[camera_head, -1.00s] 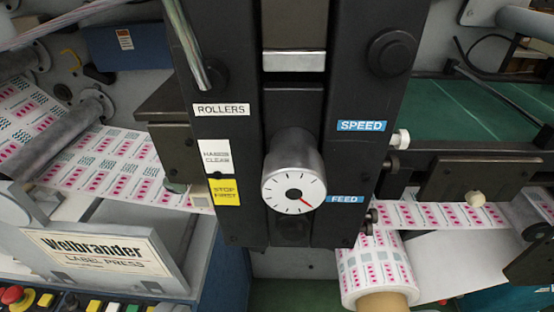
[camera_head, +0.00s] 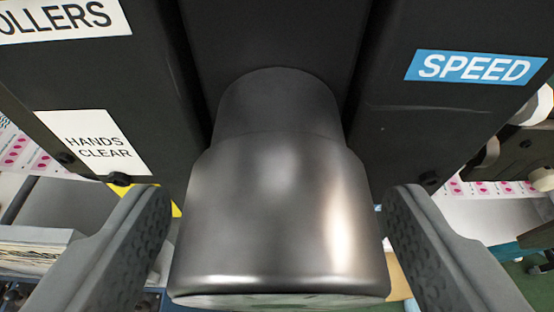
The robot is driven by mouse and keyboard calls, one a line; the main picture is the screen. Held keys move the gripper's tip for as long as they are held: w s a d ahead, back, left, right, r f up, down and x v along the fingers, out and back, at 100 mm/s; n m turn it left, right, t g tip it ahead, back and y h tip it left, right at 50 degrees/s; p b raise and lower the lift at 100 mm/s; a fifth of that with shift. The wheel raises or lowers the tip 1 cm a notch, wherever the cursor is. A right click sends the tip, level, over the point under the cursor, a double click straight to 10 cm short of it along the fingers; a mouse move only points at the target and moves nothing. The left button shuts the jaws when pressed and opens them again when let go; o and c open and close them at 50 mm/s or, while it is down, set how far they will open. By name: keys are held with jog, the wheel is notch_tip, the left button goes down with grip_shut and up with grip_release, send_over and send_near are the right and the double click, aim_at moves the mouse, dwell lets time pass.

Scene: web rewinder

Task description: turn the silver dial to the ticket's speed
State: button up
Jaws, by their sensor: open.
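The silver dial (camera_head: 275,210) fills the middle of the view, a metal cylinder standing out from the dark machine face. Its marked front is turned almost out of sight at the bottom, so the pointer and ticks cannot be read. My gripper (camera_head: 280,235) is open, one finger on each side of the dial. A narrow gap shows by the right finger; the left finger is close to the dial's side, and I cannot tell whether it touches. A blue SPEED label (camera_head: 474,67) is on the panel at upper right. No ticket with a speed is seen.
A ROLLERS label (camera_head: 60,20) and a HANDS CLEAR label (camera_head: 93,143) are on the left dark upright. A pink-printed web (camera_head: 500,188) and pale knobs (camera_head: 487,155) lie to the right, beyond the upright.

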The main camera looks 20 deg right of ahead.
jog(key=shift+w+d+f, duration=0.15)
jog(key=shift+w, duration=0.25)
jog(key=c, duration=1)
